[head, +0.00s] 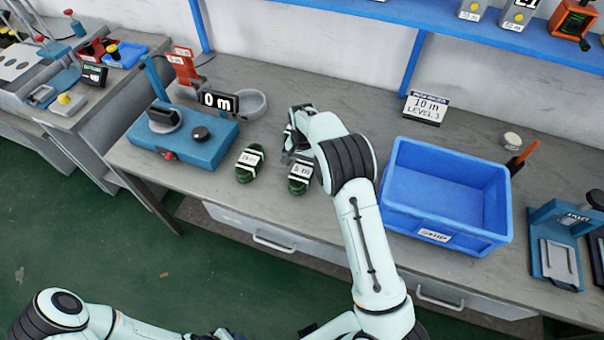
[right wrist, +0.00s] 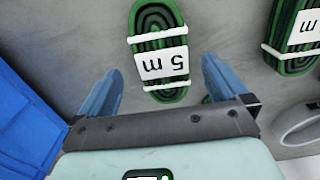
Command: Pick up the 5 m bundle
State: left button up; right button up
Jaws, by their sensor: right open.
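The 5 m bundle (head: 299,186) is a dark green coil with white ties and a white "5 m" label, lying on the grey bench. In the right wrist view the 5 m bundle (right wrist: 160,22) lies beyond and between the fingers, its near end appearing between them. My right gripper (head: 287,147) is open, with its blue fingers (right wrist: 160,78) apart and nothing gripped. In the head view my right wrist partly hides the gripper near the bundle. My left arm shows at the bottom left, but its gripper is out of view.
A second green bundle (head: 249,164) lies close to the left. A blue meter machine (head: 205,150) reading "0 m" stands farther left. A blue "SHIP" crate (head: 450,222) stands right of my right arm. A "10 m LEVEL 3" sign (head: 427,108) stands behind.

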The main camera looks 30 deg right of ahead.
aim_at(302, 170)
jog(key=f, duration=0.5)
jog(key=shift+w+f, duration=0.15)
jog(key=shift+w, duration=0.1)
jog(key=c, duration=1.1)
